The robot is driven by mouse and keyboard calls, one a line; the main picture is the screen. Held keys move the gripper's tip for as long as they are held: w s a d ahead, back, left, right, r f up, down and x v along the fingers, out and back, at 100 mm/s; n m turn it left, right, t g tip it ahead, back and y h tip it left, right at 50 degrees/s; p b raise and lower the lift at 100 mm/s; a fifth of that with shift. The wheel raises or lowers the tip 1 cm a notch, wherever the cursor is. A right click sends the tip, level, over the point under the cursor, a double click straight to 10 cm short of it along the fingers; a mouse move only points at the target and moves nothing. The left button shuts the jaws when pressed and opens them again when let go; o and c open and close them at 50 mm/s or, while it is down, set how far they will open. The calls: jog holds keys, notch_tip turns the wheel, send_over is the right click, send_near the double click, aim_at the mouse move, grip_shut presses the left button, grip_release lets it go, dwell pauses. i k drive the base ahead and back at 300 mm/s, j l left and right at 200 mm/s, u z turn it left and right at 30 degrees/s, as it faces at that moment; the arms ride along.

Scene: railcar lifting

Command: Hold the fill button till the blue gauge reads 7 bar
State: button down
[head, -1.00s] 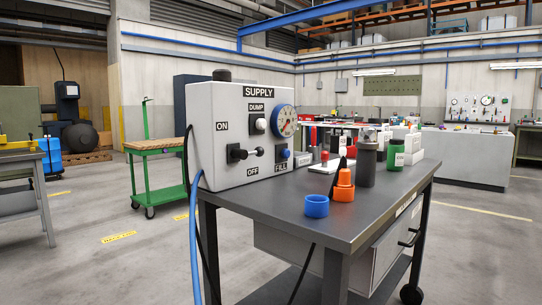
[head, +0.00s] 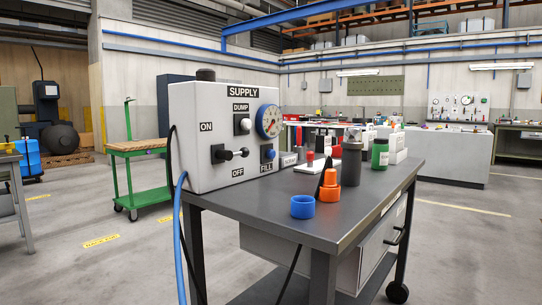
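The white supply box (head: 208,170) stands at the left end of a dark worktable (head: 310,228). The blue-rimmed gauge (head: 269,121) is at the upper right of its face; its reading is too small to tell. The blue fill button (head: 268,154) sits below the gauge, above the FILL label. The white dump button (head: 243,125) is left of the gauge. A black lever (head: 229,154) lies sideways between the ON and OFF labels. My gripper is not in view, and nothing touches the button.
On the table stand a blue cap (head: 303,207), an orange bottle (head: 330,188), a grey cylinder (head: 351,163) and a green bottle (head: 380,153). A blue hose (head: 179,240) hangs at the table's left. A green cart (head: 140,173) stands behind left. Floor is open left.

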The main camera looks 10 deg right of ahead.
aim_at(270, 154)
jog(key=i+l, duration=0.15)
jog(key=l, duration=0.25)
jog(key=i+l+u, duration=0.1)
jog(key=l, duration=0.25)
jog(key=i+l, duration=0.1)
jog(key=l, duration=0.3)
jog(key=i+l+u, duration=0.15)
jog(key=l, duration=0.65)
jog(key=i+u, duration=0.05)
jog(key=i, duration=0.05)
